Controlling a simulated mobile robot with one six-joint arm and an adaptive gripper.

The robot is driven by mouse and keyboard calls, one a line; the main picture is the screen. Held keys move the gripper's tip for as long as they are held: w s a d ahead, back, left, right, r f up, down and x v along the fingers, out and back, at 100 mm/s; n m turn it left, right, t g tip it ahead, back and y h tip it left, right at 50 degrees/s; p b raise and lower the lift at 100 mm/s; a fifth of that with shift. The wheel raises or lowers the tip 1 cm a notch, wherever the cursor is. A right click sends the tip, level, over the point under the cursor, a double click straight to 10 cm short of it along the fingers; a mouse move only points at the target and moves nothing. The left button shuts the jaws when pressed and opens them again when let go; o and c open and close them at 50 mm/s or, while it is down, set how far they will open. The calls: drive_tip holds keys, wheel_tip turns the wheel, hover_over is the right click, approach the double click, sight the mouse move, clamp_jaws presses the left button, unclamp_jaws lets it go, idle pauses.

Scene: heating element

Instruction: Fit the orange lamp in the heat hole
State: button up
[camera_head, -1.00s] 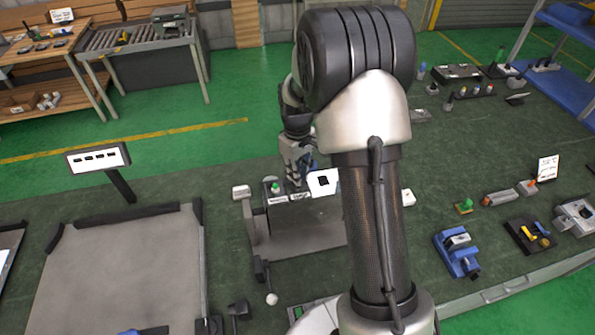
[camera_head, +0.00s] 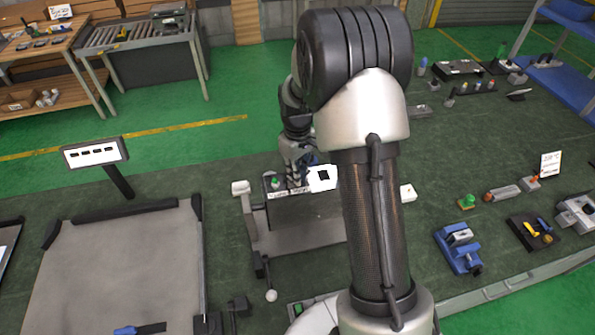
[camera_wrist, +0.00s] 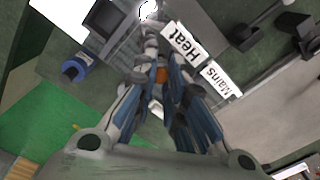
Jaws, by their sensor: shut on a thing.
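My gripper (camera_wrist: 160,80) is shut on the orange lamp (camera_wrist: 161,75), of which only a small orange patch shows between the blue-padded fingers. In the head view, my gripper (camera_head: 298,178) is low over the top of a grey box (camera_head: 290,235), partly hidden by my arm. The box bears a "Heat" label (camera_wrist: 188,44) and a "Mains" label (camera_wrist: 220,78). The fingertips are beside the Heat label in the wrist view. The heat hole is not clearly seen, so I cannot tell whether the lamp is in it. A green lamp (camera_head: 275,182) is on the box's left.
A white sign with a dark square (camera_head: 322,178) stands right beside my gripper. A lever with a pale knob (camera_head: 271,295) is in front of the box. A large grey plate (camera_head: 130,265) lies to the left. Blue vise-like tools (camera_head: 458,248) are on the right.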

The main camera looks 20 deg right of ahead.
drive_tip(key=o, duration=0.8)
wheel_tip(320, 180, up, 12)
idle(0.3)
idle(0.5)
